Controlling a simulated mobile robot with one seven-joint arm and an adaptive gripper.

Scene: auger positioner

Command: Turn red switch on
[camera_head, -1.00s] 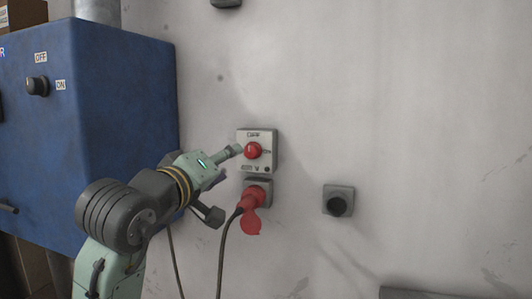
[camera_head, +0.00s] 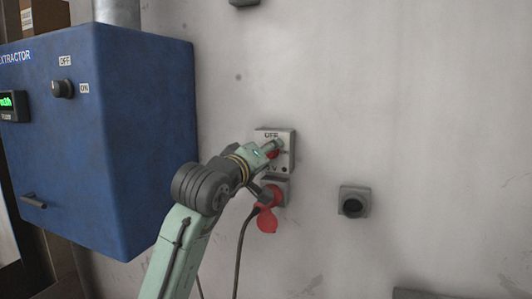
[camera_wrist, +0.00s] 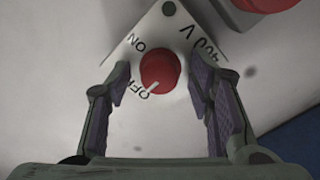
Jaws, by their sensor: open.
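The red switch is a round red knob (camera_wrist: 160,70) on a pale switch box (camera_head: 288,150) fixed to the wall. In the wrist view its white pointer mark aims at the OFF label (camera_wrist: 146,91). The ON label (camera_wrist: 138,45) is at the upper left of the knob. My gripper (camera_wrist: 160,74) is open, with one finger on each side of the knob and visible gaps between.
A red plug (camera_head: 267,198) with a dark hanging cable sits in a socket just below the box. A grey wall socket (camera_head: 354,201) is at the right. A blue extractor cabinet (camera_head: 130,130) with its own black knob (camera_head: 63,88) stands at the left.

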